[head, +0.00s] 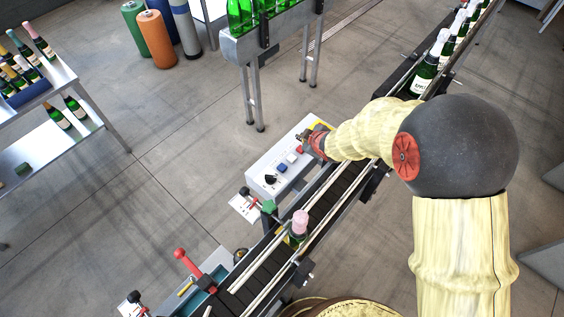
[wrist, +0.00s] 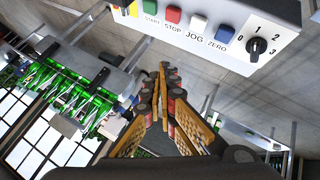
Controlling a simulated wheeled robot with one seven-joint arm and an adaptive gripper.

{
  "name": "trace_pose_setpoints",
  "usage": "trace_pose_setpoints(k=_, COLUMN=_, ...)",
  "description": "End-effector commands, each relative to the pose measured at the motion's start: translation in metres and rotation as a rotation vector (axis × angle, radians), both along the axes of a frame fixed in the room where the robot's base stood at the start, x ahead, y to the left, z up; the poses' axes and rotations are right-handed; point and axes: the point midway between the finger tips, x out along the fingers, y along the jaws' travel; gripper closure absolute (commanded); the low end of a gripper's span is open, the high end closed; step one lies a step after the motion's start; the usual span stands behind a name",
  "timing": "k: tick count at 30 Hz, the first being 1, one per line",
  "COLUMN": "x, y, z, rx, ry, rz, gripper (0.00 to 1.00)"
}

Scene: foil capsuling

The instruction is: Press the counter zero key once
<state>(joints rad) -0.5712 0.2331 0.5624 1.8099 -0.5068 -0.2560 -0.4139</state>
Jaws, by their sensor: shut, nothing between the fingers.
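The zero key is a blue square button (wrist: 223,33) labelled ZERO on a white control box (wrist: 282,12) in the wrist view. In the head view the blue key (head: 281,167) shows on the same box (head: 258,171) beside the conveyor. My gripper (wrist: 163,69) is shut and empty. In the wrist view its fingertips appear below the STOP label, apart from the blue key in the picture. In the head view my gripper (head: 309,138) is over the far right end of the box, hiding part of it. I cannot tell its height above the box.
Green START (wrist: 150,6), red STOP (wrist: 173,14) and white JOG (wrist: 198,22) buttons line up beside the blue key. A black rotary knob (wrist: 256,45) is on its other side. The conveyor (head: 326,205) with a pink-topped bottle (head: 299,225) runs close to the box.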

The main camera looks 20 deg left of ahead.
Motion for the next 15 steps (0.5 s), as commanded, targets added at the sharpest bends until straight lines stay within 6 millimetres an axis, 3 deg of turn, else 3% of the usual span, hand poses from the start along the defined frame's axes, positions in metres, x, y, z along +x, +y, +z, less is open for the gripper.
trace_pose_setpoints(k=3, x=-0.02, y=0.039, z=-0.029, rx=0.005, ry=-0.009, rz=0.119, gripper=1.0)
trace_pose_setpoints(k=6, x=-0.033, y=0.058, z=-0.046, rx=0.013, ry=-0.018, rz=0.181, gripper=1.0)
trace_pose_setpoints(k=15, x=-0.042, y=0.071, z=-0.058, rx=0.02, ry=-0.024, rz=0.226, gripper=1.0)
